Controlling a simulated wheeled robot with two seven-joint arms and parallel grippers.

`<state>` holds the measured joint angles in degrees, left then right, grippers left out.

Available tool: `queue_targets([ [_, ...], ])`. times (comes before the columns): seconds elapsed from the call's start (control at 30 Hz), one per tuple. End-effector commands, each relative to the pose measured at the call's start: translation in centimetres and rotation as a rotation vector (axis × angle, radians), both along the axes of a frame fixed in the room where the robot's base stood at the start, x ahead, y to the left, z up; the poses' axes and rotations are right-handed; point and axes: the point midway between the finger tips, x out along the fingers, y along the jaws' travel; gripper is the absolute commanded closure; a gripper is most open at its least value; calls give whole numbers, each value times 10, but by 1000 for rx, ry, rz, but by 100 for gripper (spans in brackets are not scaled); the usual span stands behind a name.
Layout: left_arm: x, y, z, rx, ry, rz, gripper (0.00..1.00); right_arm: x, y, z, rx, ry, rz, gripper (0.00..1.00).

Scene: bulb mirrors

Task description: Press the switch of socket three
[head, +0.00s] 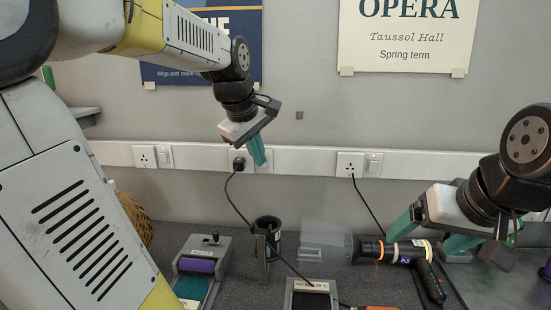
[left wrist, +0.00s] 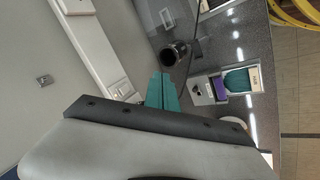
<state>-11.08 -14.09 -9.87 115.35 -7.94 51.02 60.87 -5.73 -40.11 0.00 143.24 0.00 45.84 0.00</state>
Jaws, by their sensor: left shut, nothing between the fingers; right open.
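A white trunking strip (head: 205,155) runs along the wall with sockets and rocker switches. The left socket (head: 145,156) is empty, with its switch (head: 166,156) beside it. The middle socket (head: 240,160) holds a black plug. The third socket from the left (head: 350,164) has a black cable at it and its switch (head: 373,165) to its right. I can read no socket numbers. My left gripper (head: 259,158) is shut and empty, in front of the trunking just right of the middle plug, covering that switch's place. Its teal fingers (left wrist: 162,92) show in the left wrist view.
Below, the dark counter holds a roller device (head: 200,264), a black cup holder (head: 267,230), a hair dryer (head: 405,252) and a framed pad (head: 311,287). Cables hang from the wall to the counter. Posters hang above the trunking. The wall in front of the third switch is clear.

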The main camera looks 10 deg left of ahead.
Motion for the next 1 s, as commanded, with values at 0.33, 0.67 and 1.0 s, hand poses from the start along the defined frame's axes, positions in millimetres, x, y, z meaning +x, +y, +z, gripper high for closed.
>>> queue_targets([
  [0.33,87,31,5,-141,45,532,100,0,0,0,0,0,0,15],
  [0.67,102,37,5,-170,44,647,100,0,0,0,0,0,0,15],
  [1.0,105,37,-2,-168,46,645,100,0,0,0,0,0,0,15],
])
